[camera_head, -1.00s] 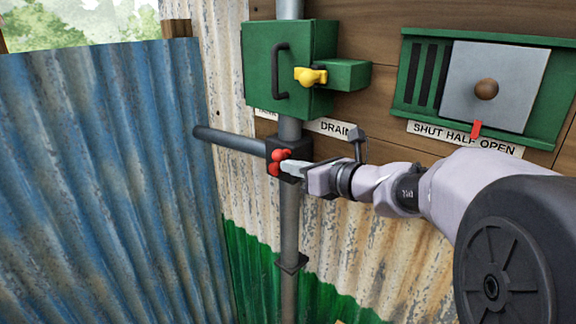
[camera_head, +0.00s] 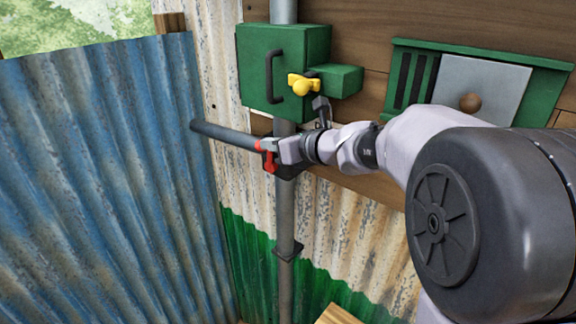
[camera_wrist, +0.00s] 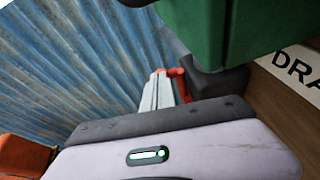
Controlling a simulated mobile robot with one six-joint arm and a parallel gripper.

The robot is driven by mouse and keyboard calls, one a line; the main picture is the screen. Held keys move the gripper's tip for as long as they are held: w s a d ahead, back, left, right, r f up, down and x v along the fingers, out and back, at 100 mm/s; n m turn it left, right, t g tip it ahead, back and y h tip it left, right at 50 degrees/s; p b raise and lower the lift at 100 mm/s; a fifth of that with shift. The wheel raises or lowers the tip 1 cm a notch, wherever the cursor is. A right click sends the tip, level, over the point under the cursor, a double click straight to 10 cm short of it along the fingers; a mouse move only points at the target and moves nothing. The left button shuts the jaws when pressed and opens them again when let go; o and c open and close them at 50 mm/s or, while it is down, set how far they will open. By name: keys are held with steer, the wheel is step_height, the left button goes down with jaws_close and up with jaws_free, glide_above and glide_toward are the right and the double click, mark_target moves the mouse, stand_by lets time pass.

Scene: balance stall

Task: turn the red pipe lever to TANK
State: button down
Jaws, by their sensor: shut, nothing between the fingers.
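The red pipe lever (camera_head: 269,161) sits at the dark valve block on the grey vertical pipe, where a side pipe joins from the left. My gripper (camera_head: 274,146) is shut and empty, with its fingertips right beside the lever, seemingly touching it. The arm hides part of the valve and the labels behind it. In the wrist view, the closed fingers (camera_wrist: 158,90) point away from me, and a red part of the lever (camera_wrist: 180,82) shows just right of them. Contact there is unclear. I see no TANK label.
A green box (camera_head: 283,70) with a black handle and a yellow lever (camera_head: 302,84) is just above my gripper. A green-framed sliding shutter (camera_head: 484,85) is at right. A DRAIN label (camera_wrist: 297,68) shows in the wrist view. Blue corrugated sheet (camera_head: 110,180) stands at left.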

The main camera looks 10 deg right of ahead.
steer(key=shift+w+a+r, duration=0.15)
steer(key=shift+w+a, duration=0.1)
steer(key=shift+w, duration=0.2)
stand_by(0.3)
